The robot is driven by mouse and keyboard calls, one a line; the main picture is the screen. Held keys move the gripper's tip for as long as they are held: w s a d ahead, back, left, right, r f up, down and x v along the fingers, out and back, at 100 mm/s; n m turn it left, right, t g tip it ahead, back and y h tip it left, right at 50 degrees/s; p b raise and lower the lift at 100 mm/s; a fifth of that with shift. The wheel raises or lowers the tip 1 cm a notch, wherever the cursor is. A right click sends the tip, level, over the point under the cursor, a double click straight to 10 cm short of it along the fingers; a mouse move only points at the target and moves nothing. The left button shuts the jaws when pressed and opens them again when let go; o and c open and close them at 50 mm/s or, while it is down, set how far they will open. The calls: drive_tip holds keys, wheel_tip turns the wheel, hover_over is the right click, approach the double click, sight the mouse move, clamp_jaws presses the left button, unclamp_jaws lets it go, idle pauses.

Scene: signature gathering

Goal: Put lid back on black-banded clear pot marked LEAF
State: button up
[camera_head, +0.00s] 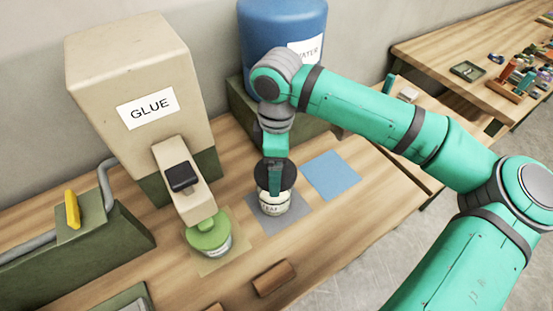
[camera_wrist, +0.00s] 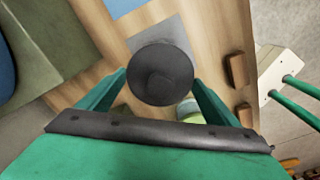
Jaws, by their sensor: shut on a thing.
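The clear pot marked LEAF (camera_head: 273,206) stands upright on a grey mat (camera_head: 293,224) in the head view, its label partly readable. A round black lid (camera_head: 289,174) is at the pot's mouth, below my gripper (camera_head: 275,188). My gripper is shut on the lid. The lid hides the pot in the wrist view, and I cannot tell whether it rests on the rim or hovers just above.
A blue WATER tank (camera_head: 270,30) is behind my arm. A blue mat (camera_head: 330,175) to the right is empty. A wooden block (camera_head: 273,278) lies in front.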

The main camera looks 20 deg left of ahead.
drive_tip(key=shift+s+a+f, duration=0.2)
drive_tip(key=shift+f, duration=0.55)
drive_tip(key=shift+s+f, duration=0.1)
drive_tip(key=shift+f, duration=0.6)
drive_tip(key=shift+d+f, duration=0.15)
drive_tip(key=shift+f, duration=0.65)
drive_tip(key=shift+f, duration=0.15)
idle(0.7)
drive_tip(key=shift+w, duration=0.2)
drive_tip(key=o, duration=1)
drive_tip(key=shift+o, duration=0.2)
drive_tip(key=shift+r, duration=3.5)
